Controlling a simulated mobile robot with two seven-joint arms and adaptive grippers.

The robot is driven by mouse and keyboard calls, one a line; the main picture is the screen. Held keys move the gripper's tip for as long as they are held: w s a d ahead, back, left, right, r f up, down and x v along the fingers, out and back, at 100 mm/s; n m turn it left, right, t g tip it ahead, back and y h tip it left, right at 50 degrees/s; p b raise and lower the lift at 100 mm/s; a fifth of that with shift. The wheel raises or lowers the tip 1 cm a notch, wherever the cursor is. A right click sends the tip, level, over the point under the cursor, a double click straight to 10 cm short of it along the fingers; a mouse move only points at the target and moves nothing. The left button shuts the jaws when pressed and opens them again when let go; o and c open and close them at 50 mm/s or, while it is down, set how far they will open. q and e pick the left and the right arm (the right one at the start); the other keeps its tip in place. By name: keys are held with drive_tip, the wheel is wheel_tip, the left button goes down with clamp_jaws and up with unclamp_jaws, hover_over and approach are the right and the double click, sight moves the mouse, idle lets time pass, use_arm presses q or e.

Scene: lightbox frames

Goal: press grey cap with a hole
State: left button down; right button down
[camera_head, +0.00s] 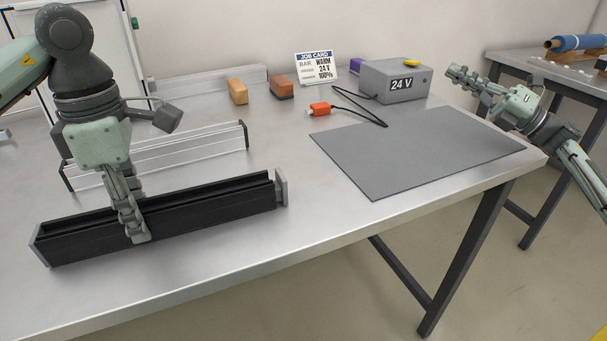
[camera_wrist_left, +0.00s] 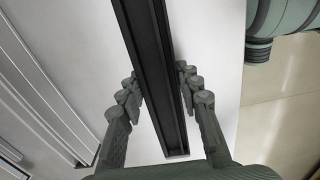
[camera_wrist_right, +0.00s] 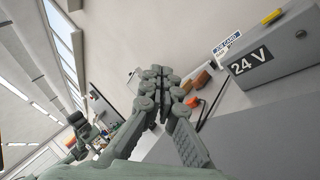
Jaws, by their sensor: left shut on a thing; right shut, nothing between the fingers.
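A long black bar (camera_head: 190,209) with a channel along its top lies on the table at the front left. A grey cap (camera_head: 281,187) stands at its right end, its top above the bar; I cannot make out a hole. Another greyish end piece (camera_head: 39,250) shows at the bar's left end. My left gripper (camera_head: 138,236) is shut on the black bar, one finger on each side; the left wrist view shows the bar (camera_wrist_left: 155,60) between the fingers. My right gripper (camera_head: 455,72) is shut and empty, raised at the far right, away from the bar.
Silver rails (camera_head: 170,150) lie behind the bar. An orange block (camera_head: 238,92), a brown block (camera_head: 282,88), a job card (camera_head: 316,68), a 24 V box (camera_head: 395,80) and an orange-red connector (camera_head: 320,109) on a black cable stand farther back. A grey mat (camera_head: 415,150) covers the right side.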

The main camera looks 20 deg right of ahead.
sight(303, 193)
drive_tip(key=s+a+f+n+g+y, duration=0.1)
drive_tip(key=a+n+g, duration=0.3)
drive_tip(key=a+n, duration=0.1)
drive_tip(key=a+f+n+g+y, duration=0.1)
drive_tip(key=a+n+g+y, duration=0.1)
drive_tip(key=a+n+g, duration=0.2)
drive_tip(key=s+a+f+n+g+y, duration=0.1)
drive_tip(key=a+n+g, duration=0.4)
drive_tip(key=a, duration=0.5)
drive_tip(key=shift+s+a+f+n, duration=0.15)
drive_tip(key=shift+a+n, duration=0.05)
drive_tip(key=shift+n, duration=0.4)
drive_tip(key=shift+s+a+f+n, duration=0.15)
drive_tip(key=shift+n, duration=0.45)
drive_tip(key=s+a+f+n+g, duration=0.1)
drive_tip(key=n, duration=0.1)
drive_tip(key=s+a+f+n+g+h, duration=0.1)
drive_tip(key=a+n+g, duration=0.1)
drive_tip(key=s+a+f+n+g, duration=0.1)
drive_tip(key=shift+s+a+f+n+h, duration=0.15)
drive_tip(key=shift+s+a+n+h, duration=0.1)
drive_tip(key=shift+n+h, duration=0.15)
drive_tip(key=shift+s+a+f+g, duration=0.1)
drive_tip(key=shift+s+f+g, duration=0.1)
drive_tip(key=shift+g, duration=0.3)
drive_tip(key=x, duration=1.2)
drive_tip(key=shift+w+a+r, duration=0.1)
drive_tip(key=shift+a+r, duration=0.2)
drive_tip(key=shift+a, duration=0.7)
